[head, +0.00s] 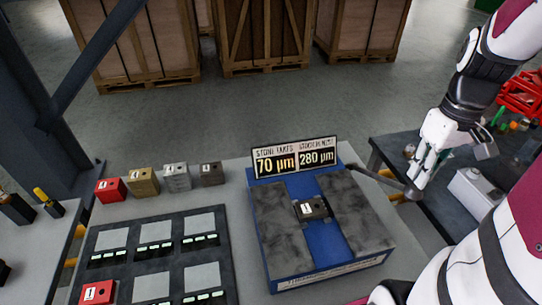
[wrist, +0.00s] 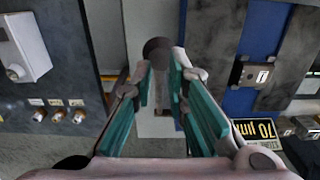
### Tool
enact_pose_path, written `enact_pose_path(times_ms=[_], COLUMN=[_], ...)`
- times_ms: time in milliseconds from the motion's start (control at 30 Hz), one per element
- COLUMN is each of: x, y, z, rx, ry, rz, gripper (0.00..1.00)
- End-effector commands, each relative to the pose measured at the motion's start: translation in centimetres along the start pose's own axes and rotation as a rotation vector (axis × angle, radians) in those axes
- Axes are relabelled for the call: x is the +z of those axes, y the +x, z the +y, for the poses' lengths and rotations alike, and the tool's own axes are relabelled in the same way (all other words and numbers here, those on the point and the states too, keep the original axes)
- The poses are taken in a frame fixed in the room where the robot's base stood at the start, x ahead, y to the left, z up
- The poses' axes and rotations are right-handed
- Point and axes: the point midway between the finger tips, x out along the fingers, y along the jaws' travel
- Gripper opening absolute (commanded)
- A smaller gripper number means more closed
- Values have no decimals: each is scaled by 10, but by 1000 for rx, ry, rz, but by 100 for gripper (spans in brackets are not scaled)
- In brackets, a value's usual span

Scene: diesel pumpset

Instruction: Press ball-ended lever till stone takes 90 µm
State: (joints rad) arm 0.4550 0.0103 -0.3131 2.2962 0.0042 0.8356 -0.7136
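The ball-ended lever (head: 384,182) slants out from the far right corner of the blue machine (head: 318,280), with its dark ball at the right end. In the wrist view the ball (wrist: 157,50) shows at the tips of my fingers. My gripper (head: 419,178) is just above the ball, its teal-padded fingers (wrist: 163,72) apart with a gap between them. I cannot tell whether they touch the ball. The sign (head: 295,158) on the machine reads stone takes 70 µm, with 280 µm on its right panel. A dark labelled block (head: 312,208) sits between two grey slabs.
Red, brass, grey and dark blocks (head: 143,182) stand in a row at left. A black tray (head: 163,239) with pale squares holds another red block (head: 97,293). A dark side table (head: 395,150) with a white box (head: 474,190) is at right. Crates (head: 262,35) stand behind.

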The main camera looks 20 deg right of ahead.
Motion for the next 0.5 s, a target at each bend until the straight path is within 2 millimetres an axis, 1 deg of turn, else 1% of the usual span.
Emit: enact_pose_path(times_ms=[300, 500], x=[0, 0], y=[1, 9], z=[0, 0], rx=[0, -1], ry=[0, 0], rz=[0, -1], gripper=[17, 17])
